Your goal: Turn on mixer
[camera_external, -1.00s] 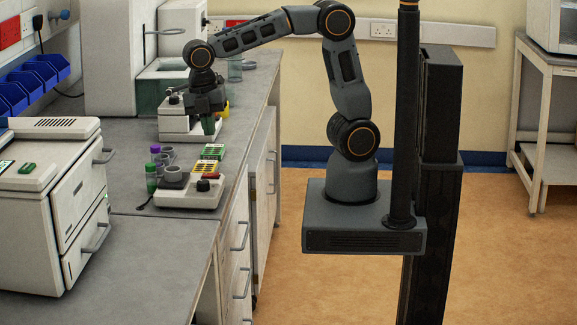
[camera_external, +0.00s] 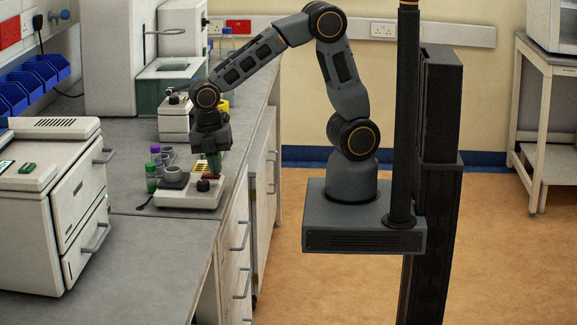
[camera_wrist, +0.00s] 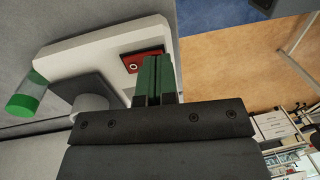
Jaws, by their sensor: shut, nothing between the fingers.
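In the wrist view the mixer (camera_wrist: 100,48) shows a red switch (camera_wrist: 142,62) with a white ring mark in a dark frame. My gripper (camera_external: 214,168) points down just behind the knob end of the mixer. Its green fingers (camera_wrist: 158,66) are closed together and empty, just right of the red switch and partly overlapping its edge. I cannot tell whether they touch it.
A green-capped tube (camera_wrist: 22,105) stands beside the mixer, with a purple-capped tube (camera_external: 155,150) behind. A white device (camera_external: 174,120) stands farther back. The bench edge drops off to the right; the front bench (camera_external: 150,245) is clear.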

